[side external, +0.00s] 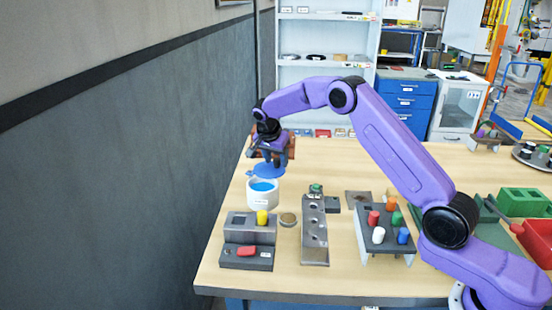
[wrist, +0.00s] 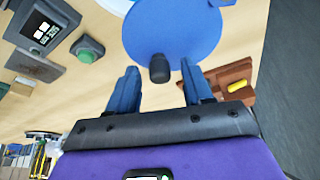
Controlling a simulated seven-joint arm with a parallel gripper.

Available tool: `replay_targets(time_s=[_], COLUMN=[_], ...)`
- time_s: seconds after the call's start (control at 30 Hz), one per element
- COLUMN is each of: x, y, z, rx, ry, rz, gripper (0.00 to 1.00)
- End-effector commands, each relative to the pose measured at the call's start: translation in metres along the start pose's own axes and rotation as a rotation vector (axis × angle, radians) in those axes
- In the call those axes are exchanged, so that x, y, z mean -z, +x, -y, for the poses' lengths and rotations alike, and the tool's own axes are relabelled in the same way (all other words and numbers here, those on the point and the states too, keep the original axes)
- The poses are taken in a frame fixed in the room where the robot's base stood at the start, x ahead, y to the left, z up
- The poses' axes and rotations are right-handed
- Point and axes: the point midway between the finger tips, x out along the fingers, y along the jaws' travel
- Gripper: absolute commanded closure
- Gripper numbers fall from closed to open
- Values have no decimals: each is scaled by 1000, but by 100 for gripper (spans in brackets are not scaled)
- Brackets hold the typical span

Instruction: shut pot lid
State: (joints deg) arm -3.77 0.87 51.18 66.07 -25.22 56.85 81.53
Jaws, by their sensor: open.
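The pot (side external: 262,194) is a white cylinder with blue inside, standing near the left side of the table. Its blue lid (side external: 268,170) is a round disc at the pot's far side, just below my gripper (side external: 270,158). In the wrist view the lid (wrist: 170,30) lies ahead of the fingers, with its dark knob (wrist: 159,68) between and just beyond the two fingertips. My gripper (wrist: 158,78) is open, one blue finger on each side of the knob. Part of the white pot (wrist: 118,5) shows at the top edge. I cannot tell whether the fingers touch the knob.
A brown wooden holder (wrist: 232,80) is close to the right finger. A grey block with a yellow peg (side external: 262,217) stands in front of the pot. A metal plate with holes (side external: 314,230) and a peg stand (side external: 385,235) are to the right. A wall (side external: 120,180) rises left of the table.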

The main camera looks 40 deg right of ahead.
Motion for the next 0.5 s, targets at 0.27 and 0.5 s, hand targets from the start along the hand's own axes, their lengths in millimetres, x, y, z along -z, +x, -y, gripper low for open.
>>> replay_targets(time_s=[0.27, 0.5], x=[0, 0], y=[0, 0], z=[0, 0], rx=[0, 0], ry=[0, 0], rz=[0, 0], gripper=[63, 100])
